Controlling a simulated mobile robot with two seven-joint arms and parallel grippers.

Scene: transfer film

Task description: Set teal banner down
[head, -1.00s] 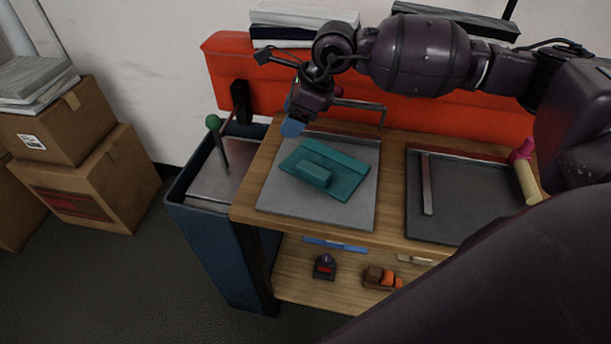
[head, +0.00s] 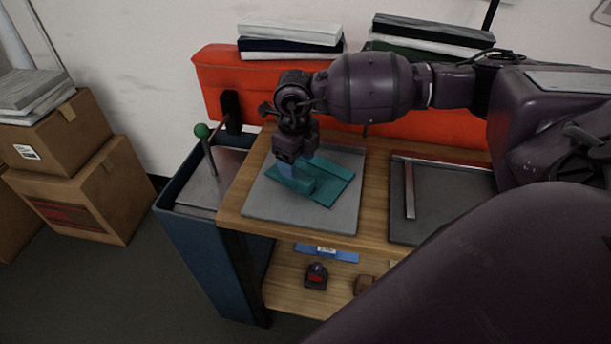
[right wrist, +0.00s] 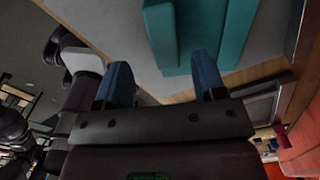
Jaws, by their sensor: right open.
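The teal banner (head: 332,186), a flat panel with a raised block on it, lies on a grey board (head: 344,220) on the wooden table. My right gripper (head: 288,172) is over the banner's left part, its blue fingers close to the raised block and partly hiding it. In the right wrist view the fingers (right wrist: 160,62) are spread apart, with the teal banner (right wrist: 232,35) just beyond their tips. Whether the fingers touch the block cannot be told. My left gripper is out of view.
A dark tray (head: 445,205) with a metal bar lies to the right. A blue bin (head: 205,245) with a green-knobbed lever (head: 202,131) stands left. An orange backrest (head: 215,75) runs behind. Small items, including a blue strip (head: 345,256), lie on the lower shelf.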

